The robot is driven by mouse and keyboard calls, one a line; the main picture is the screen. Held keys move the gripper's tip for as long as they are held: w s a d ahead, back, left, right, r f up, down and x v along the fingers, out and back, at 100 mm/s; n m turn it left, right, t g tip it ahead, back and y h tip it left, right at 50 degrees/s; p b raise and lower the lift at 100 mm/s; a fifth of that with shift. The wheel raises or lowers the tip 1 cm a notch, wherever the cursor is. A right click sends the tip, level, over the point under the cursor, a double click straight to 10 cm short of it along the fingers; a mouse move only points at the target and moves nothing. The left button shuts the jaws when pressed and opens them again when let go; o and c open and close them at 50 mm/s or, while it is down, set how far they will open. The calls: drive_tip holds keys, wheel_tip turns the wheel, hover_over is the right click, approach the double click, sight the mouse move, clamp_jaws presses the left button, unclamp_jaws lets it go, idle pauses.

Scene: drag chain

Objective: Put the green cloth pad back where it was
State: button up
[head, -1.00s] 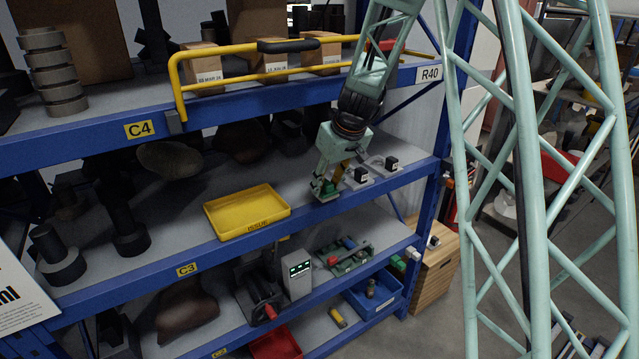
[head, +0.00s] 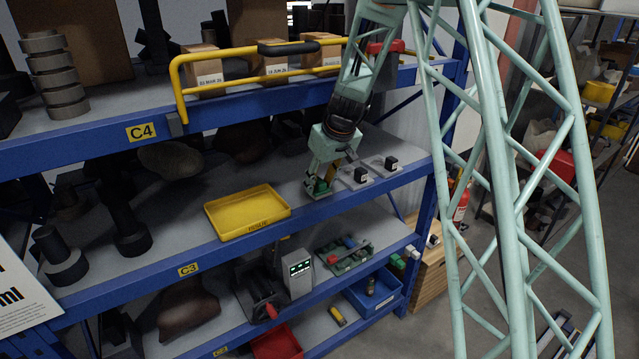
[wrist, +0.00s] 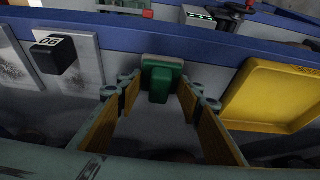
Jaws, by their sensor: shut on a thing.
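The green pad (wrist: 160,82) is a small green block with a paler edge behind it in the wrist view. It sits between the tips of my gripper (wrist: 158,84), near the front edge of the shelf. My gripper is shut on it, with yellow-faced fingers on both sides. In the head view my gripper (head: 318,188) is at the middle shelf's front edge, and the green pad (head: 321,186) shows at its tips. I cannot tell whether the pad touches the shelf.
A yellow tray (head: 211,222) lies left of my gripper on the middle shelf (head: 180,235). Two light plates with black blocks (head: 361,175) (head: 391,163) lie to the right. A lower shelf holds a blue bin (head: 385,305) and a green-lit box (head: 298,272). A yellow rail (head: 225,89) crosses the shelf above.

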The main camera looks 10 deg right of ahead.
drive_tip(key=shift+f, duration=0.15)
drive_tip(key=o, duration=0.8)
drive_tip(key=shift+r, duration=0.3)
drive_tip(key=shift+r, duration=0.25)
drive_tip(key=shift+b+v, duration=0.3)
drive_tip(key=shift+v, duration=3.1)
drive_tip(key=shift+s, duration=0.1)
